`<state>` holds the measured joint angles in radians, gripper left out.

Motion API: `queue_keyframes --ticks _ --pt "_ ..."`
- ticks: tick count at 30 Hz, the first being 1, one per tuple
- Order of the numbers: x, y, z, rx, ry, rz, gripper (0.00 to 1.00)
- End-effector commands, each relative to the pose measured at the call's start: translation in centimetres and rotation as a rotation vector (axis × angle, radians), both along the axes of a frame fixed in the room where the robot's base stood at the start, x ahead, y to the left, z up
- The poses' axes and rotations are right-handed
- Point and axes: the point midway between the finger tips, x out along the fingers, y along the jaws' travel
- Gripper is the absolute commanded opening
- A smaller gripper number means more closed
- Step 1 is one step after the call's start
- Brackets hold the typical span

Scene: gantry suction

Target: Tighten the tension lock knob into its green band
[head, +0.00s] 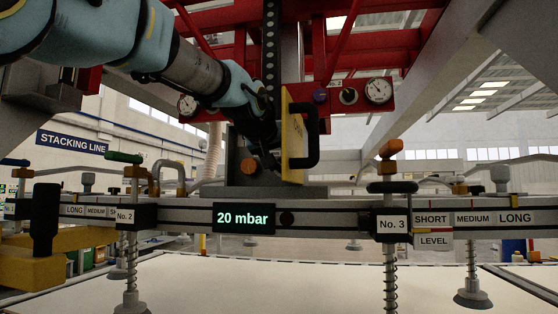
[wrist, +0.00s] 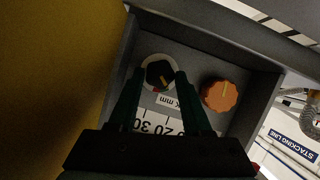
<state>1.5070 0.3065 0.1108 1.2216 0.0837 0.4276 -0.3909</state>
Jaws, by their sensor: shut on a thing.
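In the wrist view, a round black knob (wrist: 160,70) with a yellow pointer line sits on a pale ring inside a grey box. In the head view, my arm reaches down to the box (head: 238,150), and the knob is hidden behind the wrist.
An orange knob (wrist: 220,95) sits right of the black knob, close to one finger. A scale marked 20 and 30 lies below. A yellow plate (head: 294,125) with a black handle flanks the box. A beam display (head: 244,218) reads 20 mbar.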

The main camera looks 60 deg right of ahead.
Motion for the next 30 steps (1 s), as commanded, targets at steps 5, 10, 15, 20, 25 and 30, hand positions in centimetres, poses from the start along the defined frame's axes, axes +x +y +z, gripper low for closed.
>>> queue_keyframes --ticks 5,10,15,20,25,30 --pt "0.0 0.0 0.0 0.000 0.001 0.000 0.57" --pt "0.0 0.0 0.0 0.000 0.002 0.001 0.76" --pt "0.0 0.0 0.0 -0.001 0.002 0.000 0.79" --pt "-0.1 0.3 0.1 -0.002 0.003 0.000 0.79" --pt "-0.5 2.3 0.8 -0.003 0.003 -0.001 0.79" --pt "-1.2 5.4 2.0 -0.004 0.002 0.000 0.79"
